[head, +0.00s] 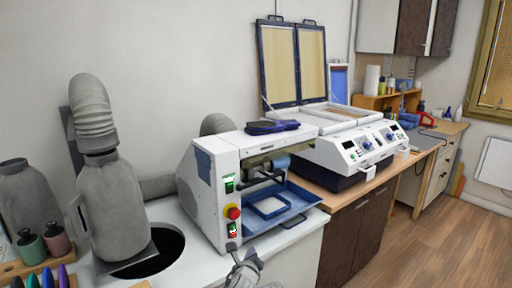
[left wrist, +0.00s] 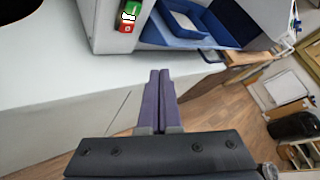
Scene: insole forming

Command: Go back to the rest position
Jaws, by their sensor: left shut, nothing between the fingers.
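My left gripper (head: 243,271) shows at the bottom of the head view, in front of the counter and below the white machine. In the left wrist view its two purple fingers (left wrist: 160,98) are pressed together with nothing between them. They point toward the counter's front edge, apart from the machine. My right gripper is not in view.
The white machine (head: 212,214) has red and green buttons and a blue tray (head: 292,222) sticking out in front. A white press (head: 345,155) with a raised framed lid stands behind it. Grey ducting (head: 92,105) and a round counter hole (head: 165,250) are at left. Wooden floor (head: 440,245) is free at right.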

